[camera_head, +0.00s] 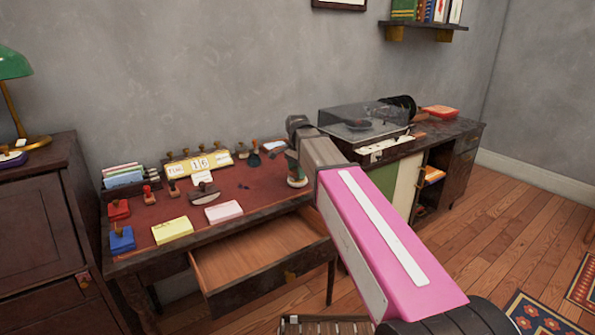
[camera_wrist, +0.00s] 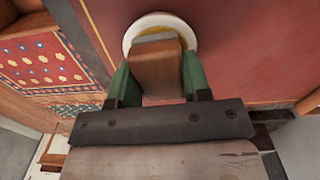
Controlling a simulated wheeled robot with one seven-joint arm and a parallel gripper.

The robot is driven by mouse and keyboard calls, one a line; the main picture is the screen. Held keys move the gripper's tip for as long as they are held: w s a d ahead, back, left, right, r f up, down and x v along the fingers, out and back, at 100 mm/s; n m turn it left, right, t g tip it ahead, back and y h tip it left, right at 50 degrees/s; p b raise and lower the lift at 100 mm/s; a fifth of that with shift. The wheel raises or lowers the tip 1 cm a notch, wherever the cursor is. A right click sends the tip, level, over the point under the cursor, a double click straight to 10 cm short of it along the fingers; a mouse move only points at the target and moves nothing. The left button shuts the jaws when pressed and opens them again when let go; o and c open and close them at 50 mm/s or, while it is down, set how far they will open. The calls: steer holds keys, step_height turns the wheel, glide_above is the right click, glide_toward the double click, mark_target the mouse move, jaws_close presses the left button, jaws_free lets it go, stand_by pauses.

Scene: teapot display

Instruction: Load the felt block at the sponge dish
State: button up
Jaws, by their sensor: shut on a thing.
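My gripper (camera_wrist: 155,88) has its two green fingers shut on the felt block (camera_wrist: 157,68), a brown wooden block with a grey felt end. The felt end is over the sponge dish (camera_wrist: 129,37), a round white dish with a yellow sponge (camera_wrist: 160,22) inside. The block hides much of the sponge, and I cannot tell whether the felt touches it. In the head view my gripper (camera_head: 293,163) points down at the right part of the desk, over the dish (camera_head: 298,184). The block is mostly hidden there by the gripper and arm.
The desk (camera_head: 255,190) has a red top. A yellow pad (camera_head: 172,230), a pink pad (camera_head: 223,212), several stamps and a date calendar (camera_head: 198,163) stand left of the dish. An open, empty drawer (camera_head: 260,260) juts out below. A record player (camera_head: 363,118) stands beyond, right.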

steer(key=shift+f, duration=0.35)
stand_by(1.1)
steer(key=shift+r, duration=0.15)
steer(key=shift+r, duration=3.4)
